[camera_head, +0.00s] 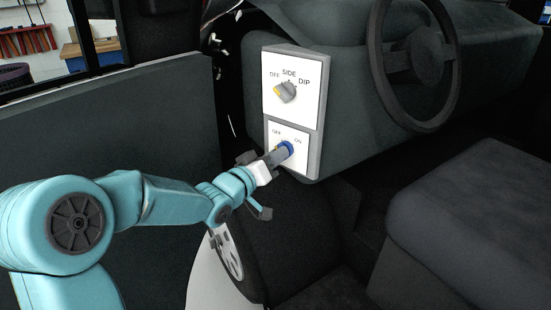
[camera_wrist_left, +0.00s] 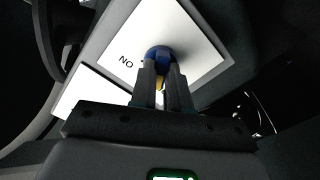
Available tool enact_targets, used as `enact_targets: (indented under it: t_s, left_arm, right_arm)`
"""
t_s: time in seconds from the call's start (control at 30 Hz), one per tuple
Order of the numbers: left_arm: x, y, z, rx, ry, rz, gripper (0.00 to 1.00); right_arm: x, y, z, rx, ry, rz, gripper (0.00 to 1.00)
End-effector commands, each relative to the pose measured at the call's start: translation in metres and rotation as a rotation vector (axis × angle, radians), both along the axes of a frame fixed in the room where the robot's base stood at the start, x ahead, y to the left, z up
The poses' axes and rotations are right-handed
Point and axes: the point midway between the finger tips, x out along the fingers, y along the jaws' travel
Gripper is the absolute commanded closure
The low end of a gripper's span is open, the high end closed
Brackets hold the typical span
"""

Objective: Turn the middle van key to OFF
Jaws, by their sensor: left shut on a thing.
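The van key (camera_head: 288,146) is a blue knob on the lower white plate, between an OFF label at upper left and an ON label at right. In the left wrist view the blue key (camera_wrist_left: 158,51) shows above my fingertips, with a bit of yellow between the fingers. My left gripper (camera_head: 278,154) reaches it from the lower left and is shut on it; the fingers also show in the left wrist view (camera_wrist_left: 162,78). The fingers cover much of the key, so I cannot tell its exact angle. My right gripper is not in view.
A lamp switch (camera_head: 286,93) marked OFF, SIDE and DIP sits on the plate above, with its yellow side to the left. A steering wheel (camera_head: 420,68) is at upper right and a dark seat (camera_head: 470,215) at lower right. An open door panel (camera_head: 110,120) stands at left.

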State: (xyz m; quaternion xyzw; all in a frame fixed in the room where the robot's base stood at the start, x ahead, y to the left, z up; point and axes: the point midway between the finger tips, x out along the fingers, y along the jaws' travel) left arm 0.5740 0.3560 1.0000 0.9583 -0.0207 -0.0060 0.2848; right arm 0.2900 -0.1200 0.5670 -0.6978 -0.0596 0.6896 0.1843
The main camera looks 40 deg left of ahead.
Motion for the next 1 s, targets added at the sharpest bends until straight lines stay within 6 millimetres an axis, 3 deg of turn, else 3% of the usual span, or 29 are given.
enact_targets:
  t_s: [0.4,0.97,1.0]
  left_arm:
    - [-0.0001,-0.0005,-0.0017,-0.194,0.013,-0.001,1.00]
    - [-0.0001,-0.0006,-0.0019,-0.226,0.014,-0.001,1.00]
    - [-0.0001,-0.0006,-0.0019,-0.226,0.014,-0.001,0.81]
  right_arm:
    - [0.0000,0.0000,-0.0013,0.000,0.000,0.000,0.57]
    - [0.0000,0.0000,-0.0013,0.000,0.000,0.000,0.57]
    - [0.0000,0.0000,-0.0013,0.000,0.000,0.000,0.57]
